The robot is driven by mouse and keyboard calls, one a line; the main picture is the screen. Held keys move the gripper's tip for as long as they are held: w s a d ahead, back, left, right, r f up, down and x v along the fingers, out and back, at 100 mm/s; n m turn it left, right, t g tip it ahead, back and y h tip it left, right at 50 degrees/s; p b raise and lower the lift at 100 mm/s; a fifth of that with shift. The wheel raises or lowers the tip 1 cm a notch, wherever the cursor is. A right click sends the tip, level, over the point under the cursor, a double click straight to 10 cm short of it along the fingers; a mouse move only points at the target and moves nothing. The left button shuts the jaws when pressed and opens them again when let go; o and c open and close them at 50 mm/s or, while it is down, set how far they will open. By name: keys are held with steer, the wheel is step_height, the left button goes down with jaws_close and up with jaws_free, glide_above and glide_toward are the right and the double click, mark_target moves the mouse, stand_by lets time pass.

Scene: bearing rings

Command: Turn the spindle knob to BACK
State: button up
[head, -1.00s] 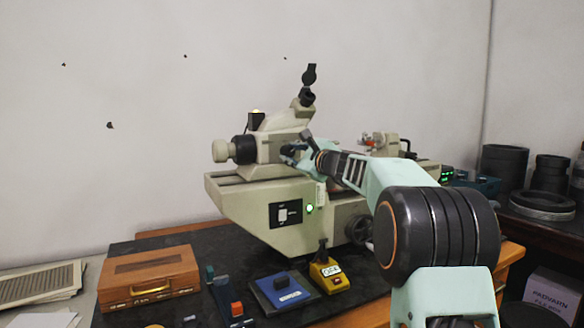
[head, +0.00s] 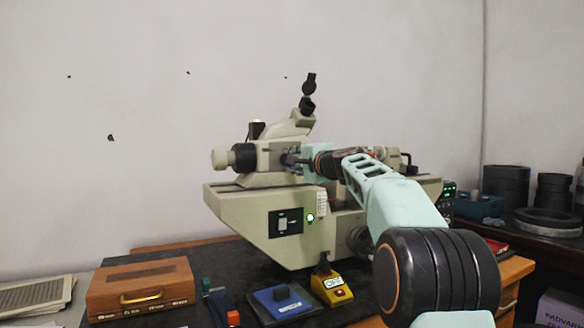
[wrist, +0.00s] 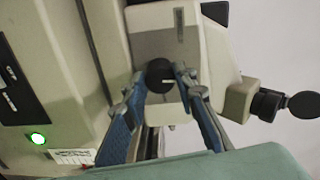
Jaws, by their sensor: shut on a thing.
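The spindle knob (wrist: 159,74) is a round black knob with a short white mark, on the pale face of the machine's headstock (wrist: 178,45). My gripper (wrist: 161,78) has its blue fingers on either side of the knob and is shut on it. In the wrist view the white mark lies on the knob's lower right part. In the head view my gripper (head: 293,160) reaches the headstock from the right and hides the knob. No BACK label is readable.
The beige machine (head: 240,208) has an eyepiece (head: 308,95) rising above the headstock and a lit green button (head: 310,217) below. A wooden box (head: 140,287), a blue block (head: 283,300) and a yellow device (head: 331,286) stand in front. Dark rings (head: 506,187) are at right.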

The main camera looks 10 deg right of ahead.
steer(key=shift+n, duration=0.4)
steer(key=o, duration=1.2)
steer(key=shift+c, duration=0.2)
steer(key=v, duration=1.2)
